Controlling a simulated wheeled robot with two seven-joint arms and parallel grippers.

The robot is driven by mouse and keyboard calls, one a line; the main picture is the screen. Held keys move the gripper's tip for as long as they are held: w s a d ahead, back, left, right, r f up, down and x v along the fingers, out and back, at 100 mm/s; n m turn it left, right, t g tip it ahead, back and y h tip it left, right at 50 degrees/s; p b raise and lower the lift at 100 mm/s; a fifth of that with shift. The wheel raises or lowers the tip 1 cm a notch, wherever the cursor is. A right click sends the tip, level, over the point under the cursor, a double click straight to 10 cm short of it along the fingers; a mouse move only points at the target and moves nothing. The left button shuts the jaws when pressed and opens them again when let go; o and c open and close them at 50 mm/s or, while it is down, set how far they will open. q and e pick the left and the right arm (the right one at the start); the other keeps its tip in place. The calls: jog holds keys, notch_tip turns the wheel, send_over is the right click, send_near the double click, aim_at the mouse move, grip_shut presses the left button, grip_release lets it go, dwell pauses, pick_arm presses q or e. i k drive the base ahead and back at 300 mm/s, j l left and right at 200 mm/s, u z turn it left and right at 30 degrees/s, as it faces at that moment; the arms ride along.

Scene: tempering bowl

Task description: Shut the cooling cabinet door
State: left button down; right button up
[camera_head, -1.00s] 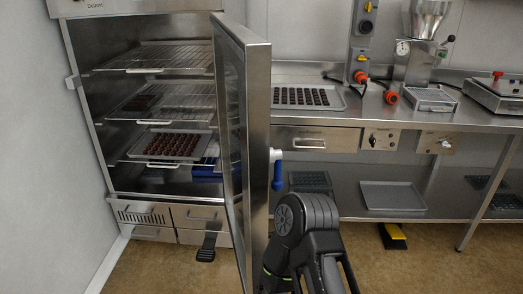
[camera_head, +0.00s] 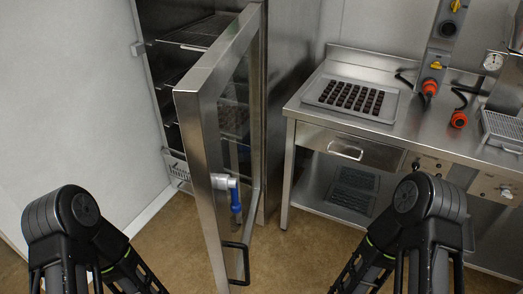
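The cooling cabinet (camera_head: 290,60) stands at the back, left of the middle, with wire shelves (camera_head: 200,32) inside. Its steel-framed glass door (camera_head: 203,150) stands open, swung out toward me. My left arm comes in at the lower left and my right arm at the lower right, both apart from the door. Neither gripper's fingers can be made out; they are outside the picture or hidden by the arm links.
A steel worktable (camera_head: 300,104) stands to the right, holding a tray of dark chocolates (camera_head: 352,98). Under it is a drawer (camera_head: 345,147) and a lower shelf. A wall (camera_head: 70,100) closes the left side. Brown floor (camera_head: 180,240) is clear around the door.

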aim_at(195, 96)
jog(key=k+z, duration=0.15)
jog(key=z, duration=0.2)
jog(key=k+l+z, duration=0.15)
jog(key=z, duration=0.2)
jog(key=k+l+z, duration=0.15)
jog(key=z, duration=0.15)
